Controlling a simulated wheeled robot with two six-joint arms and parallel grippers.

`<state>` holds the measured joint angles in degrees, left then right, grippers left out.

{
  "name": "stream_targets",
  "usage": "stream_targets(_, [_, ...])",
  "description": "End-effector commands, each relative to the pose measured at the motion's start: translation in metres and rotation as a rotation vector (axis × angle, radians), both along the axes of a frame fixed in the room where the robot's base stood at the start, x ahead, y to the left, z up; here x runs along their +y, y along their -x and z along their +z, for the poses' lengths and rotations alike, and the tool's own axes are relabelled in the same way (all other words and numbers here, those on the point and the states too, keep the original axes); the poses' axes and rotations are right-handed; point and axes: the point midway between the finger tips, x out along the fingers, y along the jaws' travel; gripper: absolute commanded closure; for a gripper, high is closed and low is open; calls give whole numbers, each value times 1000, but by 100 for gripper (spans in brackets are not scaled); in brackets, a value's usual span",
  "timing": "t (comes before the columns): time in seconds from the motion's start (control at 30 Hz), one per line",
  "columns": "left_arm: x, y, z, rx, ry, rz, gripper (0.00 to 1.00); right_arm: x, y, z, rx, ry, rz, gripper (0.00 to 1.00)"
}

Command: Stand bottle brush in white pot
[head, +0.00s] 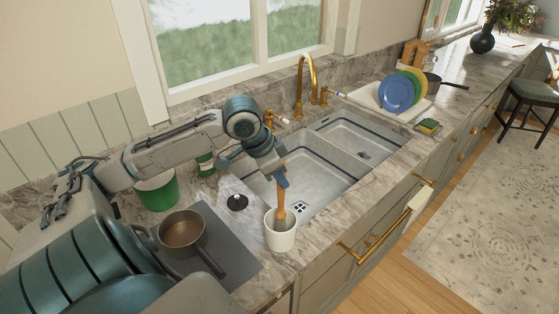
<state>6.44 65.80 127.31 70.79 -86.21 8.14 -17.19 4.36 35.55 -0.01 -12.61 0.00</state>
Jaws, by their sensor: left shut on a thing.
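The white pot (281,240) stands upright on the counter near its front edge, beside the sink. My left gripper (281,179) is above the pot, pointing down and shut on the bottle brush (281,204). Only the brush's wooden, orange-brown part shows. It hangs nearly upright, and its lower end appears within the pot's mouth. I cannot tell whether it touches the bottom. The upper end is hidden by the gripper. My right gripper is not in view.
A saucepan (182,230) sits on a dark mat (228,252), left of the pot. The double sink (315,168) lies right of the pot. Coloured plates (396,94) stand farther right.

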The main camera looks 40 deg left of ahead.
Motion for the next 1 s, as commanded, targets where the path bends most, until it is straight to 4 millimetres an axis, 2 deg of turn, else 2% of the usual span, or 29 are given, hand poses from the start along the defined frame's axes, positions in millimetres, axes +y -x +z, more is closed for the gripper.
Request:
stream_targets(0.1, [0, 0, 0, 0, 0, 0, 100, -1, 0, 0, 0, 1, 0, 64])
stream_targets(0.13, [0, 0, 0, 0, 0, 0, 74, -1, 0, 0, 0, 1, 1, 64])
stream_targets(0.23, [0, 0, 0, 0, 0, 0, 55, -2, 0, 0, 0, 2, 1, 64])
stream_targets(0.67, [2, 1, 3, -2, -3, -1, 55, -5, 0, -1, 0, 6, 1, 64])
stream_targets(1.0, [6, 10, 25, 0, -6, 0, 55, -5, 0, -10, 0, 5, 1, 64])
